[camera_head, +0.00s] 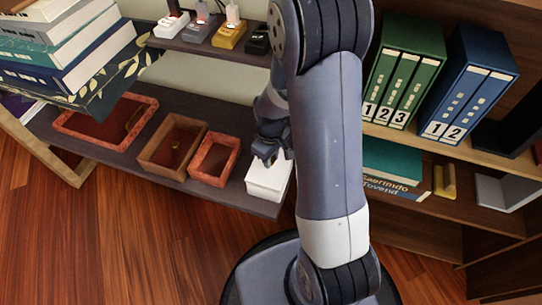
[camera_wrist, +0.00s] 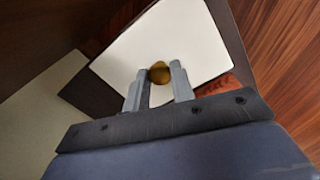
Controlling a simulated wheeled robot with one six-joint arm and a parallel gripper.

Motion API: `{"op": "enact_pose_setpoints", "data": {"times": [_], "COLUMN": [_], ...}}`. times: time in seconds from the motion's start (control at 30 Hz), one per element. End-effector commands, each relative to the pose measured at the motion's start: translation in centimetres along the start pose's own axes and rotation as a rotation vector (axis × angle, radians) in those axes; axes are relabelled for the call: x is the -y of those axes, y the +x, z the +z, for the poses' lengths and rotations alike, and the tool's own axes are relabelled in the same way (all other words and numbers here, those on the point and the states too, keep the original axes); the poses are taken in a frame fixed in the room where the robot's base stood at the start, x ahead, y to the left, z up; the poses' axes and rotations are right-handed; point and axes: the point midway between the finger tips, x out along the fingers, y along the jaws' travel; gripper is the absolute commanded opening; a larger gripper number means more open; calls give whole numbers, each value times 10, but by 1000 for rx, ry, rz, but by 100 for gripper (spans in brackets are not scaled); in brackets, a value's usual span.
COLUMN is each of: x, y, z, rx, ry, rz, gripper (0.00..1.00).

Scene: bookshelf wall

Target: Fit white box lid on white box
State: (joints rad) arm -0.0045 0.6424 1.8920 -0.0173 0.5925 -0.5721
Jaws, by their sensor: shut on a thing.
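The white box (camera_head: 262,190) stands on the low dark shelf, right of a red open box and partly hidden by my arm. The white box lid (camera_wrist: 190,35) fills the middle of the wrist view, a flat white panel with a round brass knob (camera_wrist: 160,73). My gripper (camera_wrist: 162,72) is shut on the knob, one finger on each side. In the head view my gripper (camera_head: 266,158) is right above the white box. The lid appears at the box's top, but I cannot tell whether it is fully seated.
A small red box (camera_head: 214,160), a brown box (camera_head: 172,146) and a larger red tray (camera_head: 105,122) stand open to the left on the same shelf. Binders (camera_head: 402,75) stand on the right shelf. The wooden floor (camera_head: 130,250) in front is clear.

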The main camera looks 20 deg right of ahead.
Motion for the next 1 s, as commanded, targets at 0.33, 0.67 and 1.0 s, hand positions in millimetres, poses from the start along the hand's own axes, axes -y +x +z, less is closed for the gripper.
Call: {"op": "enact_pose_setpoints", "data": {"times": [0.33, 0.67, 1.0], "x": [0, 0, 0], "y": [10, 11, 10], "z": [0, 0, 0], "rx": [0, 0, 0], "ry": [0, 0, 0], "rz": [0, 0, 0], "gripper": [0, 41, 49]}}
